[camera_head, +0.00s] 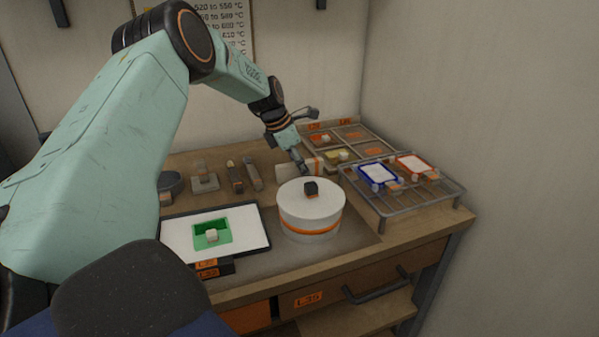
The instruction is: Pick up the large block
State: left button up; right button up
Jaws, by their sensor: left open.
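My left gripper (303,165) is open, behind the white drum with an orange band (312,226), near the back of the bench. A pale cube (212,235) sits in a green recess (226,229) on a white panel. Small light pieces (325,139) lie in the divided tray at the back. I cannot tell for sure which one is the large block. My right gripper is out of view.
A wire rack (420,197) on the right holds a blue-framed plate (377,173) and a red-framed plate (414,165). A divided tray (373,137) stands behind it. Several small tools (235,176) stand at the back left. A wall bounds the bench's right side.

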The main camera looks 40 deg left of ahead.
pick_arm(q)
jog(key=shift+w+a+f, duration=0.1)
jog(key=shift+a+f, duration=0.05)
jog(key=shift+c, duration=1)
jog(key=c, duration=0.4)
grip_shut()
notch_tip(320, 180, up, 10)
jog(key=shift+r+p, duration=0.15)
jog(key=shift+p, duration=1)
notch_tip(320, 180, up, 3)
jog(key=p, duration=0.5)
jog(key=shift+f, duration=0.2)
